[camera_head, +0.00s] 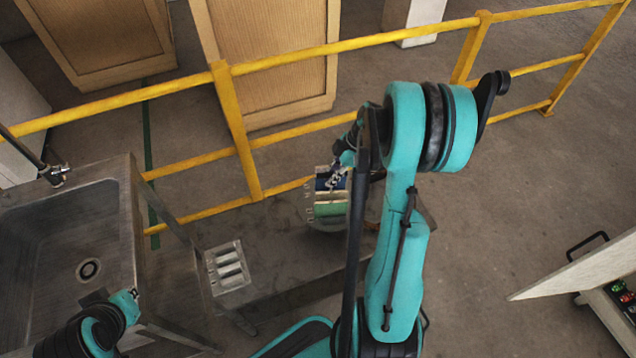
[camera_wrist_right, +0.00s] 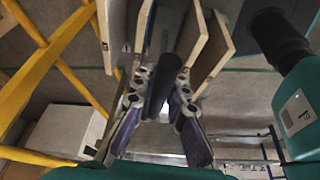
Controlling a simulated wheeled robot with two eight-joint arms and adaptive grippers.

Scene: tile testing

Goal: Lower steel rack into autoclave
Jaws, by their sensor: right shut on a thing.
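The steel rack (camera_head: 311,212) hangs from my right gripper (camera_head: 341,172), with blue, cream and green tiles (camera_head: 329,209) in it. In the right wrist view, my right gripper (camera_wrist_right: 157,92) is shut around a dark bar-like handle (camera_wrist_right: 161,80). Pale tile slabs (camera_wrist_right: 192,38) stand on edge beyond the fingers. A rounded grey form just under the rack is mostly hidden; I cannot tell whether it is the autoclave. My left arm's teal and black end (camera_head: 122,305) is at the lower left, by the sink; its fingers are not clear.
A steel sink (camera_head: 60,245) stands at the left. A grey slotted block (camera_head: 228,268) lies beside it. A yellow railing (camera_head: 240,150) runs behind the rack, with wooden cabinets (camera_head: 265,60) beyond. A button panel (camera_head: 622,298) and a pale board (camera_head: 580,268) are at the right. Open floor lies between.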

